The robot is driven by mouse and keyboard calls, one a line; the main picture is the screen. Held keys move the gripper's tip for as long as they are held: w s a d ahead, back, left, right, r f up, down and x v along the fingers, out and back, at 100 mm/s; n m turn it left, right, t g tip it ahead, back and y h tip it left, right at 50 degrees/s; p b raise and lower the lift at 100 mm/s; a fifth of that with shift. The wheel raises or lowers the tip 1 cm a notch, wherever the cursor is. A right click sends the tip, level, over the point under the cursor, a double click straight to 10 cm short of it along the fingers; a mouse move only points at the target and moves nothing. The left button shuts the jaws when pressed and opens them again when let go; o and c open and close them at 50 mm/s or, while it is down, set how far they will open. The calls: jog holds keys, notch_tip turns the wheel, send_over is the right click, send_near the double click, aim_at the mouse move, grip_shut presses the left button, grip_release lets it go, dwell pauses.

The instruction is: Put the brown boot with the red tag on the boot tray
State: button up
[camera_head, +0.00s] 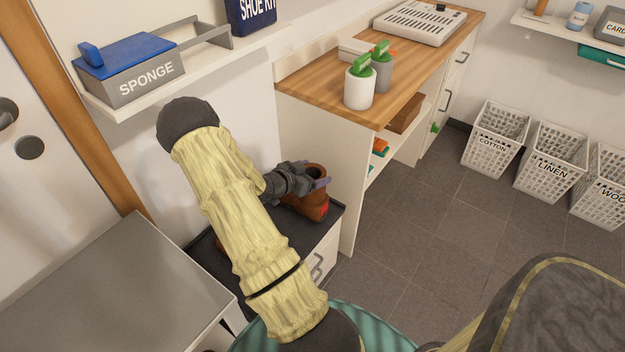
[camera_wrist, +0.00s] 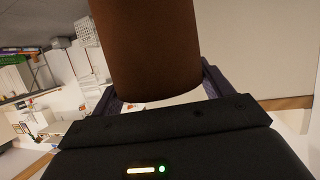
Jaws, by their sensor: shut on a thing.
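The brown boot (camera_head: 313,207) has a red tag on its side and stands upright at the right part of a dark tray-like top (camera_head: 335,214) on a low white cabinet. I cannot tell whether its sole touches that top. My gripper (camera_head: 319,184) is shut on the boot's upper part. In the wrist view the brown boot shaft (camera_wrist: 152,50) fills the space between the two fingers of my gripper (camera_wrist: 158,92). My arm hides much of the dark top.
A small brown patch (camera_head: 221,243) shows beside my arm on the dark top; I cannot tell what it is. A grey metal surface (camera_head: 110,290) is at lower left.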

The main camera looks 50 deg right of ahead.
jog(key=shift+f, duration=1.35)
jog(key=o, duration=1.9)
jog(key=shift+f+b, duration=0.15)
jog(key=shift+b, duration=0.15)
jog(key=shift+o, duration=0.2)
jog(key=shift+a+r, duration=0.1)
jog(key=shift+r, duration=0.1)
jog(key=p+v, duration=0.2)
jog(key=v, duration=0.9)
jog(key=shift+a, duration=0.4)
jog(key=shift+r, duration=0.1)
